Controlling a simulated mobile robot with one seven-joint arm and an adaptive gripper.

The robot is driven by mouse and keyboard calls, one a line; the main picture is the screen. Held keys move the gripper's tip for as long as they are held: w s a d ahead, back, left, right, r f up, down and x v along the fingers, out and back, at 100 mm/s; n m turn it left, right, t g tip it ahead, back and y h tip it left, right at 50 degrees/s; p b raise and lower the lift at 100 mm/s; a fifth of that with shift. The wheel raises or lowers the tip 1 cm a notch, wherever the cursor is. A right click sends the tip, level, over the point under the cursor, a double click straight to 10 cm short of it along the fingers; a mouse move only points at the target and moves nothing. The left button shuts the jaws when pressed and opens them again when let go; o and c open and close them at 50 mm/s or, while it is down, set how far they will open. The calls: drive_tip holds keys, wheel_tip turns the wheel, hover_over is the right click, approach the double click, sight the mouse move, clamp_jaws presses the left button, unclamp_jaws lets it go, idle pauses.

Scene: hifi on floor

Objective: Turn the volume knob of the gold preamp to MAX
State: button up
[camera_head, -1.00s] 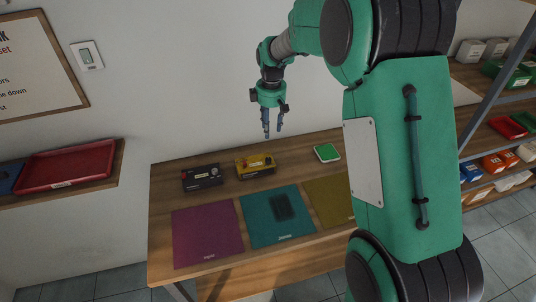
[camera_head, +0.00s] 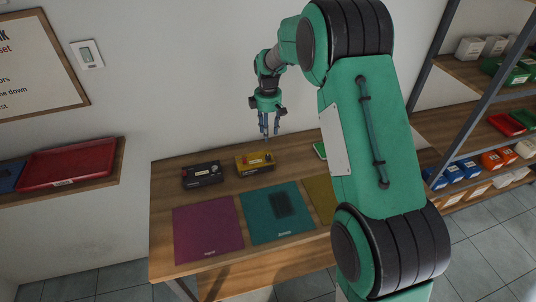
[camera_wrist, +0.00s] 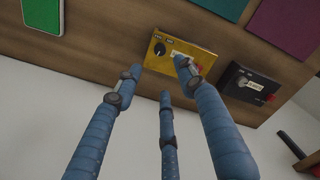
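The gold preamp (camera_head: 254,165) sits on the wooden table near the wall, right of a black preamp (camera_head: 202,175). In the wrist view the gold preamp (camera_wrist: 203,53) shows a round black volume knob (camera_wrist: 160,49) with a light mark, small labels beside it, and a red part near one end. The knob's exact setting is too small to read. My gripper (camera_head: 269,133) hangs fingers down just above the gold preamp. In the wrist view its fingers (camera_wrist: 159,78) are spread and empty, and one overlaps part of the preamp. Contact cannot be told.
Purple (camera_head: 208,229) and teal (camera_head: 260,222) mats lie in front of the preamps, with an olive mat (camera_head: 320,195) to the right. A green item (camera_head: 320,150) is partly behind my arm. A shelf with a red tray (camera_head: 65,165) is left; storage shelves (camera_head: 470,140) stand right.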

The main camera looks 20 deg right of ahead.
sight(268, 156)
wheel_tip(268, 156, down, 13)
drive_tip(key=shift+f, duration=0.2)
idle(0.5)
clamp_jaws()
